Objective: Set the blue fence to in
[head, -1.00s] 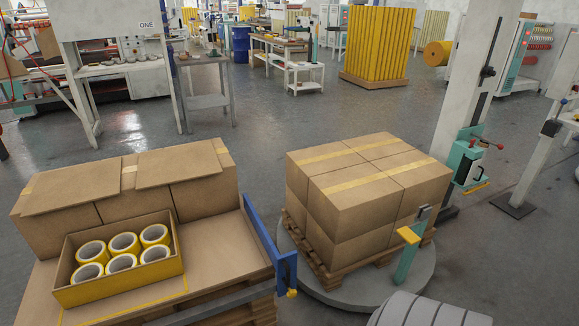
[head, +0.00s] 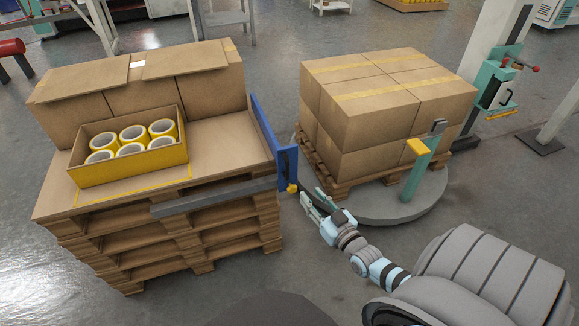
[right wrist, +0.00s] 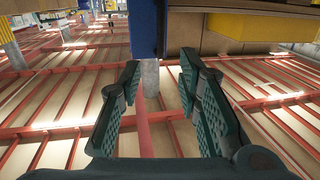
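The blue fence (head: 268,140) stands upright along the right edge of the stacked pallets' top board in the head view. It carries a dark handle (head: 287,163) and a yellow knob (head: 292,188) at its near end, above a dark grey bar (head: 215,197). My right gripper (head: 312,200) is open and empty, just right of and slightly below the knob, seemingly apart from it. In the right wrist view the open fingers (right wrist: 160,72) point toward the blue fence (right wrist: 145,28) at the top. My left gripper is not in view.
A yellow-edged box (head: 125,172) of tape rolls sits on the board, with cardboard boxes (head: 165,85) behind. Stacked cartons (head: 370,105) stand on a pallet on a round grey turntable (head: 395,212), with a teal post (head: 418,175) at its front. Floor separates both.

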